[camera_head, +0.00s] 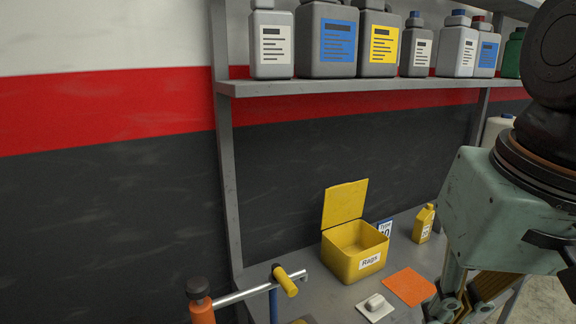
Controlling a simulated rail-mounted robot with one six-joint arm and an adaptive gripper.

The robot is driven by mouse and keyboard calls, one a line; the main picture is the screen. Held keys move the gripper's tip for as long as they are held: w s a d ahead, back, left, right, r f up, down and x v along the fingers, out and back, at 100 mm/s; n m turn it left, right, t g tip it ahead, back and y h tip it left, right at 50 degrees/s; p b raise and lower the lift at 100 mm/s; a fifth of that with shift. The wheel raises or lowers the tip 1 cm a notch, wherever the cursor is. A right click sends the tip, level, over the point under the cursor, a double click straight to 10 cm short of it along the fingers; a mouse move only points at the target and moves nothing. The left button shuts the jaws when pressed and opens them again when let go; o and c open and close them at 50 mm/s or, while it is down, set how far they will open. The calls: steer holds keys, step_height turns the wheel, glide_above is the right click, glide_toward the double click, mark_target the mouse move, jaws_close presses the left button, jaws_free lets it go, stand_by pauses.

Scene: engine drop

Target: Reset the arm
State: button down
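My gripper (505,215) is at the right edge of the view, with a worn pale green body under a dark wrist joint (553,60). Its finger linkage (455,300) points down and runs out at the bottom of the picture. The fingertips are not visible, so I cannot tell whether it is open or shut, or whether it holds anything. It appears in front of the right part of the workbench.
A yellow Rags box (340,262) stands lid-up on the grey bench (318,292). Near it are an orange cloth (409,287), a white pad (375,308) and a yellow bottle (423,223). A yellow-handled bar (285,281) stands in front. Several bottles line the shelf (350,87).

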steer(key=shift+n+t+h, duration=0.3)
steer(key=shift+n+t, duration=0.4)
steer(key=shift+s+d+f+b, duration=0.25)
steer(key=shift+s+f+b, duration=0.05)
steer(key=shift+s, duration=0.3)
steer(key=shift+s+d+f+b, duration=0.2)
steer(key=shift+s+f+b, duration=0.05)
steer(key=shift+s, duration=0.35)
steer(key=shift+s+d+f+b, duration=0.25)
steer(key=shift+s+f+b, duration=0.05)
steer(key=shift+s, duration=0.3)
